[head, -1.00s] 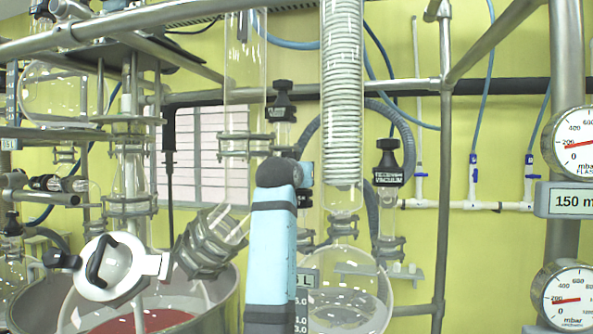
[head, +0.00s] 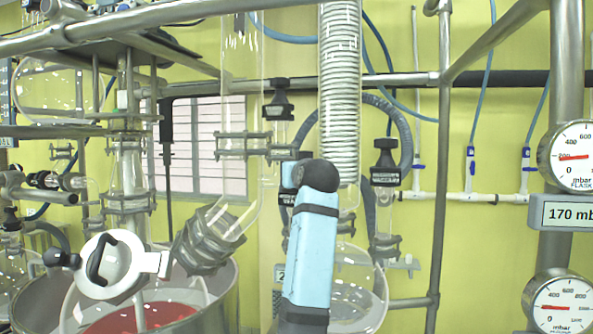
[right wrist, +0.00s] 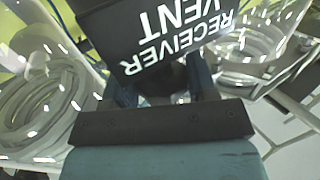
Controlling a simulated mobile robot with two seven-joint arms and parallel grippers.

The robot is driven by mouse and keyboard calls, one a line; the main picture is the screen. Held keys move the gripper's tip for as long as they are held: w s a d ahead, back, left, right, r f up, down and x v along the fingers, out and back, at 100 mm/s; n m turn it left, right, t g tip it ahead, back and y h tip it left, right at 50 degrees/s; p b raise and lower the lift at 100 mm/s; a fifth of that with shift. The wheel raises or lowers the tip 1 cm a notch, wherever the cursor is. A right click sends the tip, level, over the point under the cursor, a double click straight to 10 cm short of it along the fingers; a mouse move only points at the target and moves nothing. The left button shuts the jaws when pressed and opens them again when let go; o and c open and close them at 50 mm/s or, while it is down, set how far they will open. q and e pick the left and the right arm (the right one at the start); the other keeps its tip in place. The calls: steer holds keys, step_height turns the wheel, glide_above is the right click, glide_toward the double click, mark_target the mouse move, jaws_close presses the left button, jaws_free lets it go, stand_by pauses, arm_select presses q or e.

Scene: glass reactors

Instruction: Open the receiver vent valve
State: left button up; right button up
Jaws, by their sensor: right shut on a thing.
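The receiver vent valve carries a black block (right wrist: 180,30) with white "RECEIVER VENT" lettering, upside down in the right wrist view. My right gripper (right wrist: 163,88) is shut on the dark valve part just below that lettering, one finger on each side. The exact shape of the gripped part is in shadow. In the head view my blue right forearm rises from below and hides most of the grip and valve. My left gripper is not in view.
Another black-topped valve (head: 385,160) stands right of my arm, near a coiled glass condenser (head: 340,90). A round flask (head: 355,285) hangs below. A reactor vessel (head: 225,295) is at left. A display (head: 565,213) reads 170 mb. Metal frame bars (head: 445,150) surround the glassware.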

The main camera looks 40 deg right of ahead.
steer(key=o, duration=0.9)
steer(key=shift+w+h, duration=0.1)
steer(key=shift+h, duration=0.2)
